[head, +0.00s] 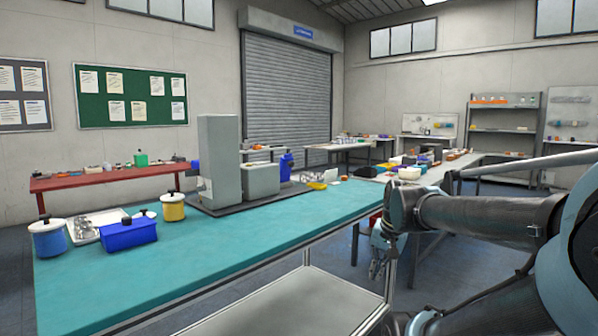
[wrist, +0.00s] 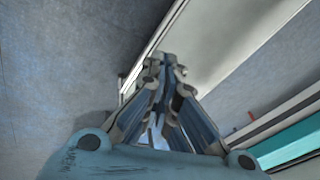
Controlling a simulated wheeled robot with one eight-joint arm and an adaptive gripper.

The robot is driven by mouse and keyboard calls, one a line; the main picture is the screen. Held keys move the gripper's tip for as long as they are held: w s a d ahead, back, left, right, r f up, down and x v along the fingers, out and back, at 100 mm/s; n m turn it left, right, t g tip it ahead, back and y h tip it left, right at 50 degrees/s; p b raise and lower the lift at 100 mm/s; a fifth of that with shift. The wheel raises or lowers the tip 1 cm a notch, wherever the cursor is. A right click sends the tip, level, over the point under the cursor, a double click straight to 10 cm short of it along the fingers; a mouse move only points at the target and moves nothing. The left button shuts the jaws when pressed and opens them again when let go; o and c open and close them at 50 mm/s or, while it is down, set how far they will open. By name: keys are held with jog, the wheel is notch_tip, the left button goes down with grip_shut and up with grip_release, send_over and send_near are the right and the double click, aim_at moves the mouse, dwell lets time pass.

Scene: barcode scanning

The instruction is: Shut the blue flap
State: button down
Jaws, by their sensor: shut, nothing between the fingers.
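A grey machine (head: 219,160) with a tall column and a lower grey box (head: 260,179) stands on a dark base on the teal table. A blue part (head: 287,166) shows at the right end of the lower box, and a small blue piece (head: 195,166) shows at the column's left side. I cannot tell which is the flap, or how far it stands open. My gripper (head: 375,272) hangs beyond the table's right edge, low and apart from the machine. In the wrist view my gripper (wrist: 164,62) has its fingertips together and is empty.
The teal table (head: 230,240) holds a blue box (head: 130,236), a blue-sided pot (head: 47,240), a yellow-sided pot (head: 173,208) and a yellow tray (head: 317,186). A lower shelf (head: 300,300) lies under its edge. The table's front middle is clear.

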jog(key=w+a+r+m+y, duration=0.1)
jog(key=w+a+r+m, duration=0.2)
jog(key=w+r, duration=0.2)
jog(key=w+a+r+m+t+y, duration=0.1)
jog(key=w+a+r+m, duration=0.3)
jog(key=w, duration=0.8)
jog(key=w+a+r+m+t+y, duration=0.1)
jog(key=w+a+r+m+y, duration=0.1)
jog(key=w+r, duration=0.4)
jog(key=shift+w+a+r+m, duration=0.2)
jog(key=shift+w+a+m, duration=0.15)
jog(key=shift+w+m, duration=0.3)
jog(key=shift+w+a+r+m, duration=0.2)
jog(key=shift+w+a+m, duration=0.2)
jog(key=shift+w, duration=0.35)
jog(key=w+a+r+m+t+y, duration=0.1)
jog(key=w+a+r+m, duration=0.2)
jog(key=w, duration=0.5)
jog(key=w+a+r+m+t+y, duration=0.1)
jog(key=w+a+m, duration=0.2)
jog(key=w+m, duration=0.35)
jog(key=w+a+r+m+t+y, duration=0.1)
jog(key=w+a+r+m, duration=0.15)
jog(key=w, duration=0.75)
jog(key=w+a+f, duration=0.3)
jog(key=w+a, duration=0.4)
jog(key=a, duration=0.2)
jog(key=shift+w+a+f+n, duration=0.2)
jog(key=shift+w+a+n, duration=0.05)
jog(key=shift+n, duration=0.1)
